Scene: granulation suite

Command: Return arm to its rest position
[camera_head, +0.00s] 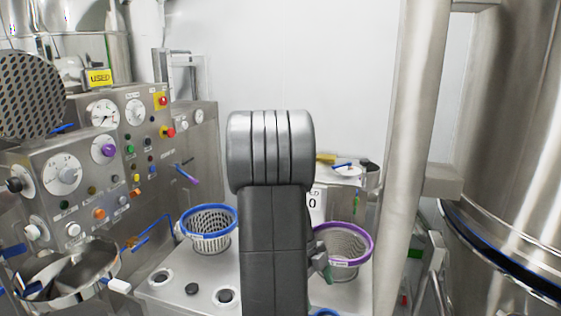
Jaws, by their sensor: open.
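My arm stands upright in the middle of the head view, its thick grey links hiding what lies behind them. I cannot make out my gripper; its fingers do not show clearly. A small dark piece shows at the arm's right edge, in front of the purple-rimmed basket (345,262), and I cannot tell what it is. A blue-rimmed basket (209,241) sits on the steel bench (180,291) left of the arm.
A steel control panel (85,165) with dials, knobs and buttons fills the left. A steel bowl (70,270) sits below it. A vertical pipe (412,150) and a large steel vessel (515,130) stand at right. A white wall (290,60) is behind.

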